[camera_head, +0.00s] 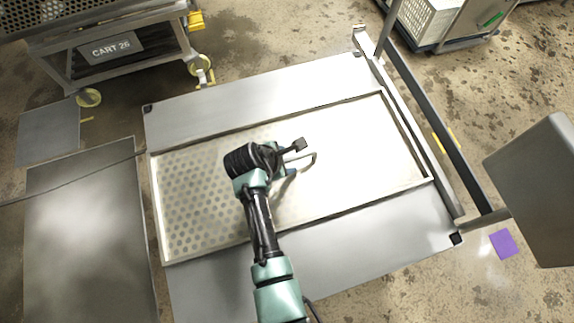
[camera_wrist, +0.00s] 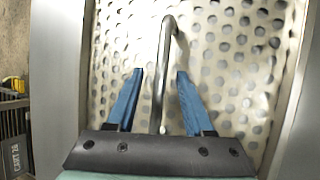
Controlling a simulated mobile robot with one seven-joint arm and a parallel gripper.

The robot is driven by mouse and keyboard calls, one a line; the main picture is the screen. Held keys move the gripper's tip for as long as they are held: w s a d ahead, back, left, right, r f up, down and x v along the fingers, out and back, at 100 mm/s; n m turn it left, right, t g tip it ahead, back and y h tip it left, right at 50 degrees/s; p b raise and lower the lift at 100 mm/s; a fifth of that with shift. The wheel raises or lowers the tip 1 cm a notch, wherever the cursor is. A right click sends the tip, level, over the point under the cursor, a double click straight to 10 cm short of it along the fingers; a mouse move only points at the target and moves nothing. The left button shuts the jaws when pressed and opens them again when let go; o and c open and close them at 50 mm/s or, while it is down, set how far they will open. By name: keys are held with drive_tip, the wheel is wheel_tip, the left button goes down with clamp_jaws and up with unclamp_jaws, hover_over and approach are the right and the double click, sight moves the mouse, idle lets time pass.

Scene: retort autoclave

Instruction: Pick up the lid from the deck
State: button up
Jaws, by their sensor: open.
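The lid (camera_head: 205,215) is a large pale rectangular panel with rows of holes, lying flat on the grey deck (camera_head: 215,115). It fills the background of the wrist view (camera_wrist: 225,70). A bent metal bar handle rises from it, seen in the wrist view (camera_wrist: 168,40) and partly in the head view (camera_head: 313,158). My gripper (camera_head: 297,157) is over the middle of the lid. In the wrist view its two blue fingers (camera_wrist: 160,75) are open, one on each side of the handle, with gaps visible. My arm hides part of the lid in the head view.
A cart marked CART 26 (camera_head: 112,47) stands at the back left. A rail (camera_head: 440,140) runs along the deck's right side, with a grey box-shaped body (camera_head: 535,190) beyond it. A grey plate (camera_head: 90,235) lies left. A purple square (camera_head: 503,243) is on the floor.

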clamp_jaws()
idle(1.2)
drive_tip(key=shift+w+r, duration=0.15)
